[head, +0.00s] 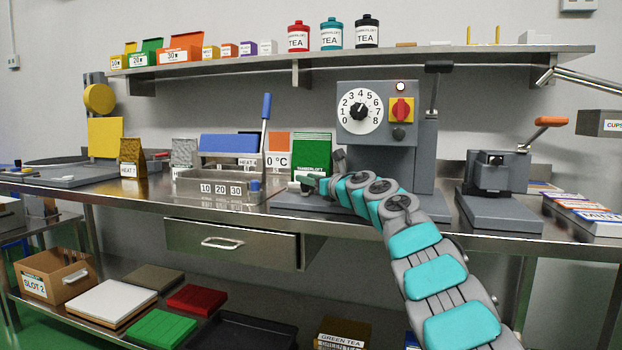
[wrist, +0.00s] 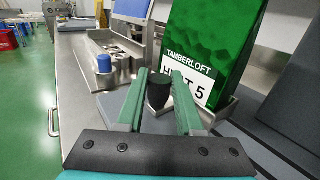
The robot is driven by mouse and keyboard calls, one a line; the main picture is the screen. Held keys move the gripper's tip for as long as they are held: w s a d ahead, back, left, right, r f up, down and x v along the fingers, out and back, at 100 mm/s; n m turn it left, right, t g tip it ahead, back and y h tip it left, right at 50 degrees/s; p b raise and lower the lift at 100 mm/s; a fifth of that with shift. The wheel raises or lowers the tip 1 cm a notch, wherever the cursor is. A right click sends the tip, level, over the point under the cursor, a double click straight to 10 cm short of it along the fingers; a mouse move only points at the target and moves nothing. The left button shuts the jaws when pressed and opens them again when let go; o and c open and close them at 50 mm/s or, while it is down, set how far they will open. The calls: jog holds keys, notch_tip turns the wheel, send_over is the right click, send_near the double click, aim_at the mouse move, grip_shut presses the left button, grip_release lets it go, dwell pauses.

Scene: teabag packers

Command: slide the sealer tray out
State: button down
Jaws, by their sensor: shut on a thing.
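My gripper (head: 308,182) is at the front of the bench, left of the grey machine with a numbered dial (head: 360,112). In the wrist view my gripper (wrist: 159,76) has its green fingers closed on a dark round knob (wrist: 158,92). A steel tray edge (wrist: 222,108) shows just behind the knob, under a green TAMBERLOFT pouch (wrist: 215,50) with a HEAT 5 label. The pouch stands upright and also shows in the head view (head: 312,150). My gripper and arm hide most of the tray in the head view, and how the knob joins the tray cannot be seen.
A steel box numbered 10, 20, 30 (head: 188,187) with a blue knob (wrist: 104,63) stands close to the left. A blue-handled lever (head: 266,108) rises behind it. A grey press with an orange handle (head: 497,172) stands right. A drawer (head: 236,242) is below the bench top.

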jog(key=shift+a+r, duration=0.1)
jog(key=shift+a, duration=0.05)
jog(key=c, duration=0.8)
grip_release()
jog(key=shift+a, duration=0.1)
jog(key=shift+c, duration=0.2)
jog(key=shift+s+d+f+b, duration=0.2)
jog(key=shift+s+d+b, duration=0.15)
jog(key=shift+d+b, duration=0.15)
jog(key=b+v, duration=0.2)
jog(key=v, duration=0.1)
jog(key=shift+s+b, duration=0.2)
jog(key=shift+b, duration=0.2)
jog(key=shift+b+v, duration=0.85)
jog(key=shift+v, duration=0.75)
jog(key=shift+r, duration=0.15)
